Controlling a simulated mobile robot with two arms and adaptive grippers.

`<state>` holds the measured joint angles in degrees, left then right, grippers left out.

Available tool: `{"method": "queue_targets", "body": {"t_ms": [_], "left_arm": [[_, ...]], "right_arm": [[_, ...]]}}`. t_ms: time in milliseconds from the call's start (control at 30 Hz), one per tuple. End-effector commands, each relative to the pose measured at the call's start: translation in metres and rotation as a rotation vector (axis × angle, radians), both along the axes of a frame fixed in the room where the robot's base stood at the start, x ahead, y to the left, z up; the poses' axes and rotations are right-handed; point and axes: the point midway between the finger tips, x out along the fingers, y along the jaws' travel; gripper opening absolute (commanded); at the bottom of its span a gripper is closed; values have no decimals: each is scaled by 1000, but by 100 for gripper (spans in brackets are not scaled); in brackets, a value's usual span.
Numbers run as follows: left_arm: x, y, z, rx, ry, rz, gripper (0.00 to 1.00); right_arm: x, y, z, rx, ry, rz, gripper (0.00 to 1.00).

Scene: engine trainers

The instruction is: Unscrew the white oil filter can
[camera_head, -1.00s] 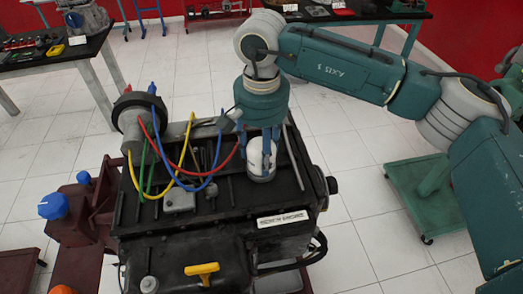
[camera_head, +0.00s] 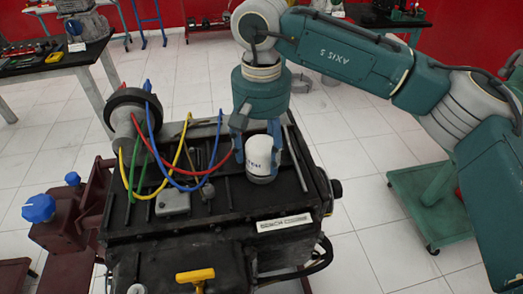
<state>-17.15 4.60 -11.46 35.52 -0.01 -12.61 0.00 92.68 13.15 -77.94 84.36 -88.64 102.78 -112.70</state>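The white oil filter can (camera_head: 260,160) stands upright on top of the dark engine block (camera_head: 225,222), near its right side. Dark print shows on its face. My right gripper (camera_head: 259,146) points down from above, with one blue-grey finger at the can's left side and the other at its upper right. The fingers straddle the can closely; whether they press on it cannot be told. The can's underside and its seat are hidden. My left gripper is not in view.
Red, blue, yellow and green hoses (camera_head: 165,165) loop just left of the can. A thin grey rod (camera_head: 297,158) lies to its right. A yellow handle (camera_head: 196,277) is at the front. A green cart (camera_head: 420,205) stands on the floor at right.

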Motion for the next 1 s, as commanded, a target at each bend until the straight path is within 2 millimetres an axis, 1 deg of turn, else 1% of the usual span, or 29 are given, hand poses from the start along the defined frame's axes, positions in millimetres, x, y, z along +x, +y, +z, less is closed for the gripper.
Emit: {"method": "queue_targets", "body": {"t_ms": [300, 367, 433, 567, 800, 900, 1000], "left_arm": [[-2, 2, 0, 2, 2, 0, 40], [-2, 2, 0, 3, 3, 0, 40], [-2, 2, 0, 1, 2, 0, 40], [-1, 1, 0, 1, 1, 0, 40], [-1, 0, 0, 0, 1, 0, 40], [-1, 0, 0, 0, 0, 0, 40], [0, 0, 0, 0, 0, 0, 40]], "right_arm": [[0, 0, 0, 0, 0, -1, 70], [0, 0, 3, -1, 0, -1, 70], [0, 0, 10, 0, -2, -2, 70], [1, 0, 32, 0, -3, -3, 70], [0, 1, 84, 1, -3, -1, 70], [0, 0, 100, 0, -2, -1, 70], [0, 1, 112, 0, -1, -1, 70]]}}
